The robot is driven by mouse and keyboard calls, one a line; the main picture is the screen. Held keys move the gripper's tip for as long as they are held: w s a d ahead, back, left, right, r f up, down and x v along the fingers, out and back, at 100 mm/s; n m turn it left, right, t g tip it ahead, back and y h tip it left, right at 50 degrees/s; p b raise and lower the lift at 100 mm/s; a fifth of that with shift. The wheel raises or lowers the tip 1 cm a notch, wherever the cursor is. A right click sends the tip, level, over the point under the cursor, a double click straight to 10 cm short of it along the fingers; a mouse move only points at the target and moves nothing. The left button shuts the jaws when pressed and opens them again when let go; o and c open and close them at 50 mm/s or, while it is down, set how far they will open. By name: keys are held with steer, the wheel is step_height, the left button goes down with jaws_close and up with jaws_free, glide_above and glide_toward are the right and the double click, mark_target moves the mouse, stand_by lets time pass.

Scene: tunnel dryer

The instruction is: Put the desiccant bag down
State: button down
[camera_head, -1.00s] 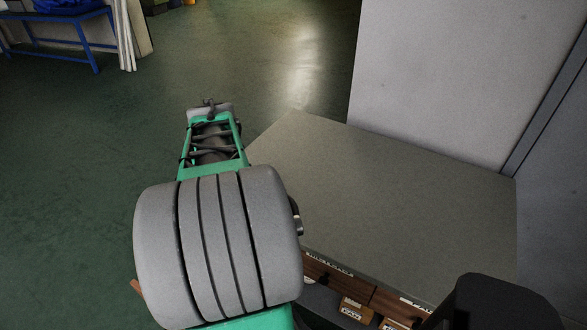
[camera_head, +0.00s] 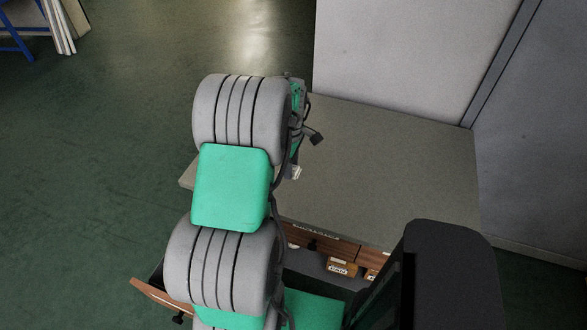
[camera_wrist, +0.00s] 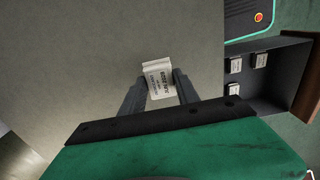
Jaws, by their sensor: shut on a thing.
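The desiccant bag (camera_wrist: 159,80) is a small white packet with dark print, held between the two fingers of my gripper (camera_wrist: 160,88) in the wrist view. The gripper is shut on it. Behind the bag is the grey worktop (camera_wrist: 75,65); I cannot tell whether the bag touches it. In the head view my arm hides most of the gripper. A small white patch, likely the bag (camera_head: 296,172), shows just right of the arm over the left part of the worktop (camera_head: 385,175).
The worktop is bare around the gripper. Below its front edge an open drawer (camera_wrist: 278,88) holds several small white-labelled items (camera_wrist: 236,65). Its wooden front (camera_head: 162,300) shows at lower left in the head view. A pale panel (camera_head: 395,50) stands behind the worktop.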

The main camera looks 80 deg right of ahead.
steer(key=shift+s+d+f, duration=0.1)
steer(key=shift+d+f, duration=0.2)
steer(key=shift+f, duration=0.05)
steer(key=shift+d+f+p, duration=0.15)
steer(key=shift+f+p, duration=0.45)
steer(key=shift+f, duration=1.1)
steer(key=shift+f, duration=0.1)
steer(key=c, duration=0.9)
jaws_free()
